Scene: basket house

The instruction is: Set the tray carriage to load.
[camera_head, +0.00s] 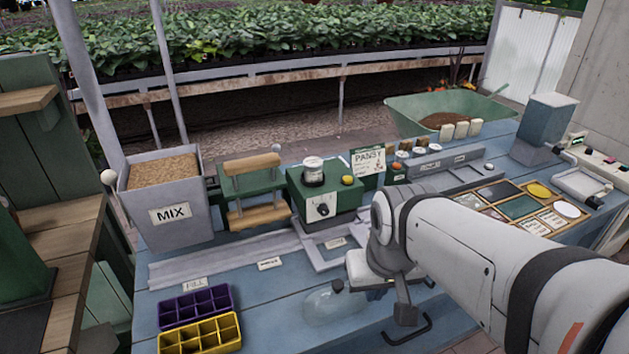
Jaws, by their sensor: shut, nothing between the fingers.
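A grey rail (222,262) runs along the blue bench, with small labels in front of it. The left label (195,284) seems to read FILL; the others are too small to read surely. A flat grey frame (311,249) at the rail's right end, beside a small label (335,243), looks like the tray carriage, with no tray visible in it. My arm hides its right surroundings. My gripper (405,316) points down near the bench's front edge, right of and nearer than the frame, apart from it. It is shut and empty.
Purple (196,305) and yellow (200,335) cell trays sit at front left. A clear jug (328,306) stands left of my gripper. A MIX bin (172,213), a green press (252,190) and a green box with a knob (322,200) line the back.

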